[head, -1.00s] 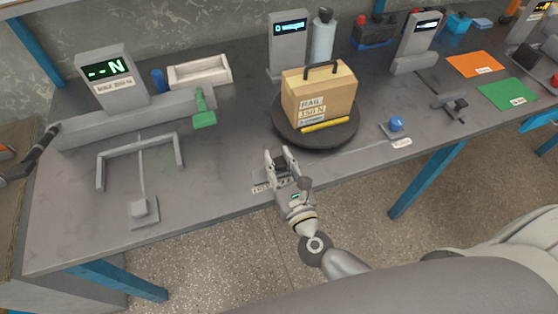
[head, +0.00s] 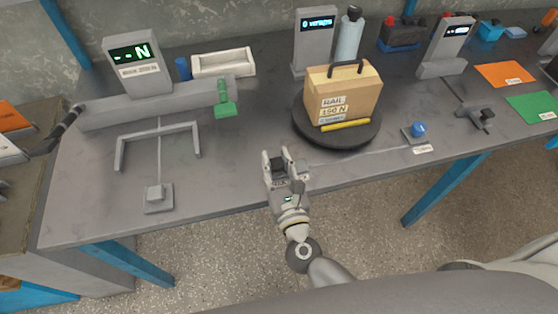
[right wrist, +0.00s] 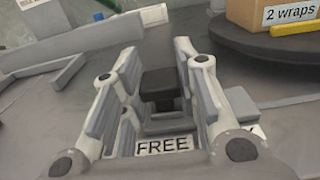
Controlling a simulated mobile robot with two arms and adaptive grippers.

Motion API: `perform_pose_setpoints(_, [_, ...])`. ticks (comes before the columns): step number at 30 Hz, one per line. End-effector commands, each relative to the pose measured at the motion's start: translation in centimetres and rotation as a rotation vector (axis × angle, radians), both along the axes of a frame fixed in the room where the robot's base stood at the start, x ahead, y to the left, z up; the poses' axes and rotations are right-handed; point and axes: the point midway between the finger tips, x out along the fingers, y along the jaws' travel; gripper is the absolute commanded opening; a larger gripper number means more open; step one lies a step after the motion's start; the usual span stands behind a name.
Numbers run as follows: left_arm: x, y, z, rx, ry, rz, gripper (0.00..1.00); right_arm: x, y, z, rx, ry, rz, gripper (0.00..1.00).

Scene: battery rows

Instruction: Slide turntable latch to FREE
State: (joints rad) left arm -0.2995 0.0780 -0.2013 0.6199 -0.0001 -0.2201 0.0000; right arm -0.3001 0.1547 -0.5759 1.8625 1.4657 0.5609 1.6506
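The turntable (head: 300,136) is a dark round disc on the bench with a cardboard box (head: 342,97) on it; its edge also shows in the right wrist view (right wrist: 270,50). My right gripper (head: 277,155) is in front of the turntable at the bench's front edge. In the right wrist view its fingers stand apart on either side of a dark latch knob (right wrist: 160,82). I cannot tell whether they touch it. A FREE label (right wrist: 165,146) lies on the near side of the knob. The other latch position is not readable. My left gripper is not in view.
A yellow bar (head: 345,125) lies at the box's front. A blue button (head: 418,129) is to the right. A grey frame (head: 158,135) and a green handle (head: 225,109) are to the left. Display units (head: 315,40) stand behind.

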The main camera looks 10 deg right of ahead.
Motion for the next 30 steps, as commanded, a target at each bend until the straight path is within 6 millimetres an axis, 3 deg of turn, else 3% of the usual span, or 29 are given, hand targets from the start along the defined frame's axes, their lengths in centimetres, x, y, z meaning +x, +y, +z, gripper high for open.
perform_pose_setpoints(4, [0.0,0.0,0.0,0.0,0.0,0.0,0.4,0.0,0.0,-0.1,0.0,0.001,0.0,0.5])
perform_pose_setpoints(16, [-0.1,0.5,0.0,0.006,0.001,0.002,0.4,-0.7,-0.1,0.0,-0.001,0.001,0.0,0.5])
perform_pose_setpoints(30, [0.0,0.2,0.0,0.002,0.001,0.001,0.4,-9.7,-0.4,-0.1,-0.001,0.004,0.002,0.5])
